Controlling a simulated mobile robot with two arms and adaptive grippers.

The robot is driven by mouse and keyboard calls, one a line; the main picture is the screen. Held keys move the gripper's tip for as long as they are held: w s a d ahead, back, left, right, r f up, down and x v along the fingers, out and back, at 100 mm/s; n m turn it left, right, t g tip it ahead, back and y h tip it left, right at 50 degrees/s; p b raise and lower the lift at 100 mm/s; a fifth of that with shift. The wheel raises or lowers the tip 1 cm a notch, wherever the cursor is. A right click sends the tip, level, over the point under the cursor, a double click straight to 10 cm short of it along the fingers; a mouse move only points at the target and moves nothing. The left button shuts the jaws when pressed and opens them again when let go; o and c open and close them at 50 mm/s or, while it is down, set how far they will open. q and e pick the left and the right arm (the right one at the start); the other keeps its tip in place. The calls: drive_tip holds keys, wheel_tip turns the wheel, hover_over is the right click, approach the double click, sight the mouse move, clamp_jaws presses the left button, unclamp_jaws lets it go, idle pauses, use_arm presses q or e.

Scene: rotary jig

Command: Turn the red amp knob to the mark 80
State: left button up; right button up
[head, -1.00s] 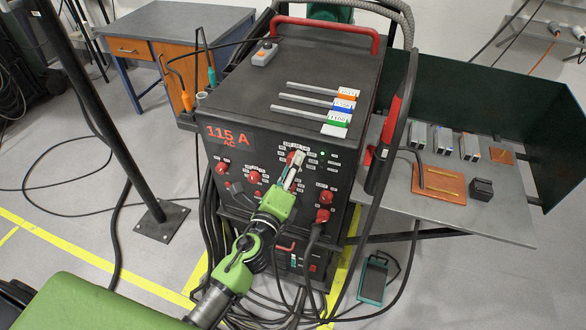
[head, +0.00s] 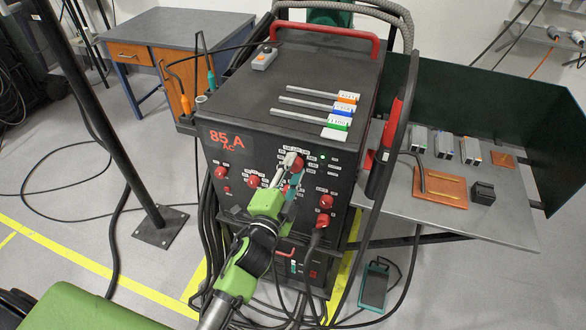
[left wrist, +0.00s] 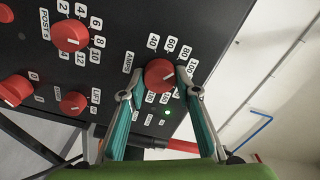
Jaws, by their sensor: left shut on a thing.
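The red amp knob (left wrist: 159,72) sits on the black front panel of the welding machine (head: 300,85). In the left wrist view, marks such as 40, 60, 80 and 100 ring it, and its white pointer line aims towards the upper right, about the 80 side. The red display (head: 226,139) reads 85 A AC. My left gripper (left wrist: 163,84) is shut on the knob, one fingertip on each side. In the head view the left gripper (head: 290,167) reaches up to the panel and partly hides the knob. My right gripper is not in view.
Other red knobs, such as the posts knob (left wrist: 71,36), sit beside the amp knob. Black cables hang at the machine's front. A grey welding table (head: 500,226) stands to the right, and a pedal (head: 374,285) lies on the floor.

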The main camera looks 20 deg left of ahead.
use_arm(q)
drive_tip(key=shift+n, duration=0.5)
drive_tip(key=o, duration=1.1)
drive_tip(key=s, duration=1.2)
drive_tip(key=shift+a, duration=0.2)
